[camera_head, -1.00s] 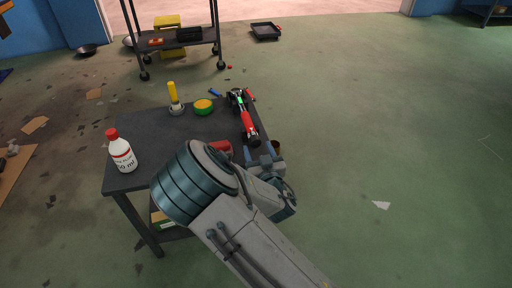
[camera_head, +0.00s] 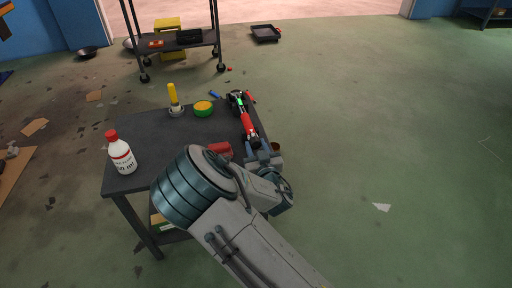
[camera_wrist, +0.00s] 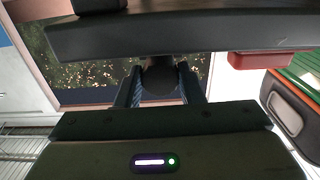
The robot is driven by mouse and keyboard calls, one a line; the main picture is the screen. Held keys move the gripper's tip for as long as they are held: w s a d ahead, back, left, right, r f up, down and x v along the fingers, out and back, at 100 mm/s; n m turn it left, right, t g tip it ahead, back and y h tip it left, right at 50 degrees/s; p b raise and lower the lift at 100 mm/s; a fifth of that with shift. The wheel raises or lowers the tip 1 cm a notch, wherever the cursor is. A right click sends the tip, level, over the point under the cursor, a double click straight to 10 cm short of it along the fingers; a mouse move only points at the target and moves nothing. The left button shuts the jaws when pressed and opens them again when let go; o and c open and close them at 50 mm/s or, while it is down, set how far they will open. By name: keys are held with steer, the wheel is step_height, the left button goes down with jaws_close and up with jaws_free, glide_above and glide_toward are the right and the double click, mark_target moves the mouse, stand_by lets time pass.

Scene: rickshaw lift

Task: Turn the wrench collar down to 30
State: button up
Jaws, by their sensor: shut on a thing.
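The wrench (camera_head: 246,120) lies along the right side of the dark cart top, with a red handle, a black near end and a small green light by its head. My gripper (camera_head: 251,151) is at the wrench's near end, by the cart's right edge. In the wrist view my gripper (camera_wrist: 159,88) is shut on a dark round end (camera_wrist: 160,76), with one blue finger on each side. I take this to be the wrench's collar. No scale or number on it can be read. My arm partly hides the gripper in the head view.
The cart (camera_head: 140,135) also holds a white bottle (camera_head: 121,155), a yellow-handled tool (camera_head: 173,98), a green-and-yellow round tin (camera_head: 203,108) and a red piece (camera_head: 220,149) near my arm. Open floor lies to the right. A shelf trolley (camera_head: 178,42) stands behind.

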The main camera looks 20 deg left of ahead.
steer(key=shift+n, duration=0.3)
steer(key=n+b, duration=0.1)
steer(key=n, duration=0.4)
steer(key=shift+n, duration=0.3)
steer(key=n+b, duration=0.1)
steer(key=n, duration=0.4)
steer(key=shift+n, duration=0.4)
steer(key=o, duration=1)
